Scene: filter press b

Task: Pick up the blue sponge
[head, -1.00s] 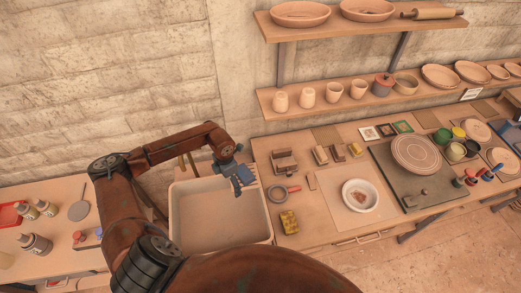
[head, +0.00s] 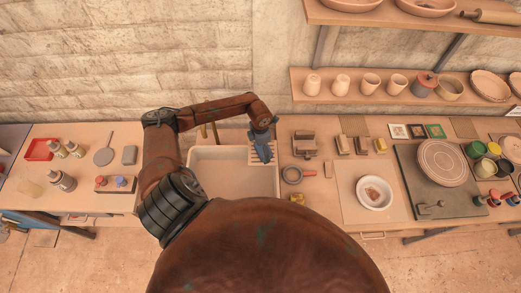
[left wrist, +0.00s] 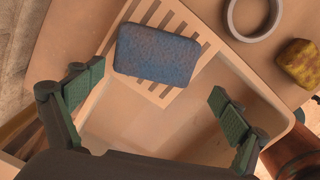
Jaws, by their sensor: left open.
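The blue sponge (left wrist: 157,53) is a rounded block lying on a pale slatted rack (left wrist: 187,22) over the end of a light basin (left wrist: 262,82). My left gripper (left wrist: 157,84) is open and empty, its two green-padded fingers spread wide. In the left wrist view the sponge lies beyond the fingertips, roughly centred between them, with no contact seen. In the head view my left gripper (head: 262,148) is over the right end of the basin (head: 232,182) and mostly hides the sponge. My right gripper is not in view.
A grey ring-shaped tool (head: 292,174) and a yellow sponge-like block (left wrist: 299,62) lie on the table right of the basin. A white bowl (head: 374,193) stands further right. Bottles (head: 62,181) stand on the left table. A shelf with cups (head: 342,83) hangs above.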

